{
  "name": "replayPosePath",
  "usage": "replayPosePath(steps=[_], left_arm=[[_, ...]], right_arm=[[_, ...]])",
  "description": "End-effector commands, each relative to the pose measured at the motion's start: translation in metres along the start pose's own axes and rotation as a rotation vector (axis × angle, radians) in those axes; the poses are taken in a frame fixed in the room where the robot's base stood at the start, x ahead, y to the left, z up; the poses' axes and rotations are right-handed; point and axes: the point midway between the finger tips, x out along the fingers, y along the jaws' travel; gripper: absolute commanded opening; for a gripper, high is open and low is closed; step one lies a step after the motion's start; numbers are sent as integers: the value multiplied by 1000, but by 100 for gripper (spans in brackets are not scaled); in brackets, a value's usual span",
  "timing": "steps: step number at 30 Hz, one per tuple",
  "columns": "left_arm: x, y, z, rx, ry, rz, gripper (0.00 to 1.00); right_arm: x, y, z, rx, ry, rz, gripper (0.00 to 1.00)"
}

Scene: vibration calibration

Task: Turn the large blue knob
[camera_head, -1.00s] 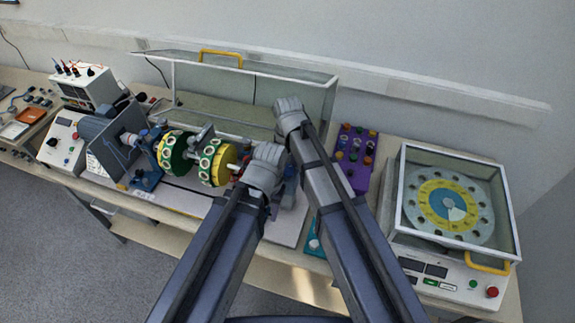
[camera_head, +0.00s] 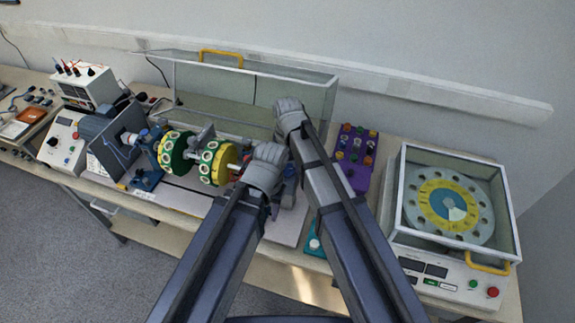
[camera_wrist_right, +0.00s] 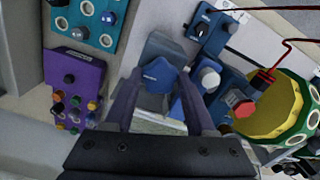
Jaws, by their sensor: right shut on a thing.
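The large blue knob (camera_wrist_right: 158,76) shows in the right wrist view on top of a grey block. My right gripper (camera_wrist_right: 157,91) has its two dark fingers on either side of the knob and is shut on it. In the head view my right arm hides the knob and the right fingertips. My left arm ends in a grey wrist (camera_head: 265,168) close beside the right one, near the rotor shaft. The left fingers are hidden, so I cannot see whether they are open.
A purple panel (camera_head: 349,182) and a teal panel (camera_wrist_right: 112,19) stand beside the block. A yellow-green rotor (camera_head: 214,165) and blue fittings (camera_wrist_right: 208,30) lie on its other side. A glass-covered dial unit (camera_head: 405,235) stands at the right. A clear cover (camera_head: 320,100) rises behind.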

Motion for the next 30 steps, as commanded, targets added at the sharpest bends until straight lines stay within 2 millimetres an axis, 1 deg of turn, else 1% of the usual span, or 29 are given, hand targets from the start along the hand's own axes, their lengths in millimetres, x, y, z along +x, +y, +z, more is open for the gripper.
replayPosePath(steps=[7,20,21,28,29,30], left_arm=[[0,0,0,0,0,0,48],[0,0,0,0,0,0,48],[0,0,0,0,0,0,48],[0,0,0,0,0,0,48],[0,0,0,0,0,0,48],[0,0,0,0,0,0,48]], right_arm=[[0,0,0,48,0,0,0],[0,0,0,55,-1,0,0],[0,0,0,55,-1,0,58],[0,0,0,55,0,0,84],[0,0,0,54,0,0,86],[0,0,0,54,0,0,86]])
